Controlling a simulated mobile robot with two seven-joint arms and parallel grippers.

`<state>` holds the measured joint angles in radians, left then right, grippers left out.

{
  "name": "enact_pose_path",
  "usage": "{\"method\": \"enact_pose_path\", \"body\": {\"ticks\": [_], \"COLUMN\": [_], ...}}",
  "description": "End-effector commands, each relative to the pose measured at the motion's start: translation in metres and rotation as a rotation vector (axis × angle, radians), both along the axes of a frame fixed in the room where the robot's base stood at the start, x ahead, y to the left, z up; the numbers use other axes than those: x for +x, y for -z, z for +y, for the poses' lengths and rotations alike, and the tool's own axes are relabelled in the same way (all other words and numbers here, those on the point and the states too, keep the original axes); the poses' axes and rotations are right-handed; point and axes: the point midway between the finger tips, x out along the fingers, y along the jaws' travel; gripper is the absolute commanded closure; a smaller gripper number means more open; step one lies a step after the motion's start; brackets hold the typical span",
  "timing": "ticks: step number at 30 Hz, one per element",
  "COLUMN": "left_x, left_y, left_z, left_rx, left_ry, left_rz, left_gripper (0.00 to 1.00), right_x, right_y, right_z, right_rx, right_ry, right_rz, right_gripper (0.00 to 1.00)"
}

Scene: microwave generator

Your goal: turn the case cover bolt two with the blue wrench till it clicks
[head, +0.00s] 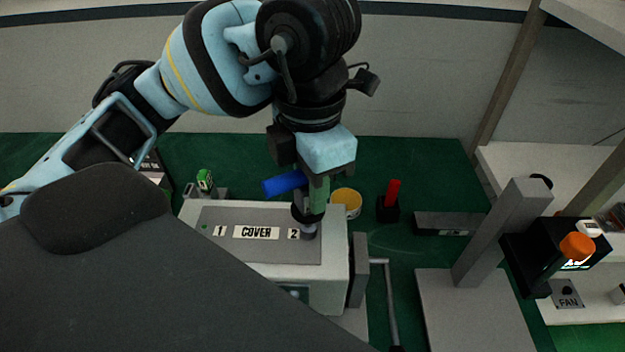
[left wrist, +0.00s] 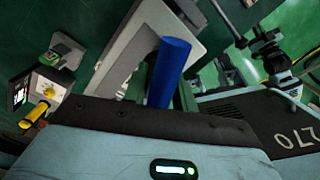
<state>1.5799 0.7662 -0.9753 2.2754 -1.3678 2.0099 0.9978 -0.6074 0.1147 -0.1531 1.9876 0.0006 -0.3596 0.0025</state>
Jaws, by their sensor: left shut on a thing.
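The case is a light box whose top carries a grey cover plate (head: 270,220) labelled "COVER", with "1" at its left and "2" at its right. My left gripper (head: 316,200) points down over the right end of the plate, beside the "2". It is shut on the blue wrench, whose blue handle (head: 285,183) sticks out to the left; the handle also shows in the left wrist view (left wrist: 168,72). The wrench's lower end is at the bolt two spot, and the bolt itself is hidden. My right gripper is not in view.
A yellow-topped round container (head: 346,202) stands behind the case. A red-handled tool (head: 393,192) stands in a black holder to its right. A grey post (head: 502,232) and a black unit with an orange knob (head: 577,246) stand at the right. Green surface (head: 420,170) is clear behind.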

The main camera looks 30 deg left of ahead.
Motion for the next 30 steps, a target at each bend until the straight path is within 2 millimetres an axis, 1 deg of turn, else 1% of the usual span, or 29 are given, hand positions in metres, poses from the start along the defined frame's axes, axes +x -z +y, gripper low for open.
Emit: {"method": "enact_pose_path", "body": {"ticks": [11, 14, 21, 25, 30], "left_x": [0.0, 0.0, -0.001, -0.001, -0.001], "left_y": [0.0, 0.0, 0.001, 0.001, 0.0], "left_z": [0.0, 0.0, -0.001, -0.001, -0.001], "left_rx": [0.0, 0.0, 0.0, 0.0, 0.0], "left_ry": [0.033, 0.106, 0.346, 0.41, 0.42], "left_rz": [-0.001, 0.0, 0.0, 0.0, -0.001], "left_gripper": [1.0, 1.0, 1.0, 1.0, 1.0], "right_x": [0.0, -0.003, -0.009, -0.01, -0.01], "right_y": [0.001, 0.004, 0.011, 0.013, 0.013], "right_z": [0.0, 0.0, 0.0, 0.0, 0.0], "right_rx": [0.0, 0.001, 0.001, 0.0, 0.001], "right_ry": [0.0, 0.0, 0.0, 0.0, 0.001], "right_rz": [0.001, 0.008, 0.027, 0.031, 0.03], "right_gripper": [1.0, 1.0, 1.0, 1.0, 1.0]}}
